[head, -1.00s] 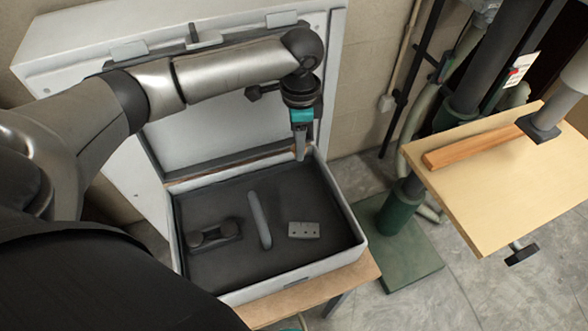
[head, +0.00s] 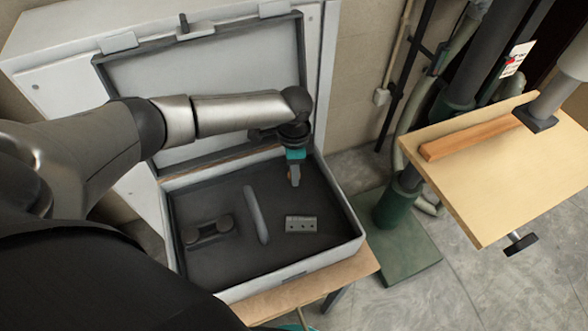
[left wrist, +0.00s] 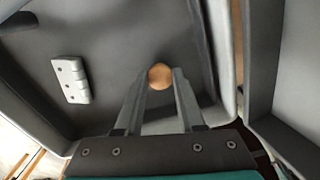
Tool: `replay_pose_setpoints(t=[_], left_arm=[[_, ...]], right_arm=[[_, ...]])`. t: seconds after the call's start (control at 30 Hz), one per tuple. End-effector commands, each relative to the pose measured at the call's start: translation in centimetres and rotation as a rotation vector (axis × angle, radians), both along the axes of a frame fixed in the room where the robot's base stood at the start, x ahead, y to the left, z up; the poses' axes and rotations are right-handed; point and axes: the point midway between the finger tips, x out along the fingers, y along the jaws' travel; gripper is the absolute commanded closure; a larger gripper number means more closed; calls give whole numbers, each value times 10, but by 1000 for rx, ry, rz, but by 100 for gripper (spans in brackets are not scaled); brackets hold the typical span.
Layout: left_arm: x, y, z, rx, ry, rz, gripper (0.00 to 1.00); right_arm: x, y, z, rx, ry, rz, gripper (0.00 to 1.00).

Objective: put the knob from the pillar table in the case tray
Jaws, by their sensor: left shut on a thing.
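The knob (left wrist: 160,76) is a small round orange-brown piece between the fingertips of my left gripper (left wrist: 160,84) in the left wrist view. In the head view my left gripper (head: 294,178) points down inside the open case tray (head: 352,222), over its back right part. It is shut on the knob, which is mostly hidden by the fingers there. The case tray has a dark floor and pale walls. The pillar table (head: 500,170) is a pale wooden board at the right. My right gripper is not in view.
A hinge (head: 301,224), a long grey bar (head: 256,214) and a dark handle-like piece (head: 209,232) lie on the tray floor. The raised case lid (head: 220,85) stands behind. A wooden strip (head: 470,138) lies on the pillar table.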

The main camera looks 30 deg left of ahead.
Motion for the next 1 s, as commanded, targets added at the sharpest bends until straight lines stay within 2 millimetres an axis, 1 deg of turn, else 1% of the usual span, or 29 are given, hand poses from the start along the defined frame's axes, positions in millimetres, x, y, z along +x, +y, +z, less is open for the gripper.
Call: replay_pose_setpoints(t=[0.17, 0.2, 0.47, 0.67, 0.77, 0.87, 0.97, 1.0], left_arm=[[0, 0, -3, -1, 1, 0, 100], [0, 0, -3, -1, 1, 0, 61], [0, 0, -3, 0, 0, 0, 32], [0, 0, -2, 0, 0, 0, 32], [0, 0, 1, 1, -1, 0, 32], [1, 0, 11, -1, -3, 0, 32], [1, 0, 29, -2, -5, -1, 32], [2, 0, 38, -1, -4, -1, 32]], right_arm=[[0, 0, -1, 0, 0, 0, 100], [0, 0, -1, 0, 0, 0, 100], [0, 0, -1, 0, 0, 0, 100], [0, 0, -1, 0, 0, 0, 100], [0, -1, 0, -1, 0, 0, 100], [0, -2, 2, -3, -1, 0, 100], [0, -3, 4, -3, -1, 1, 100], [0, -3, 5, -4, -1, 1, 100]])
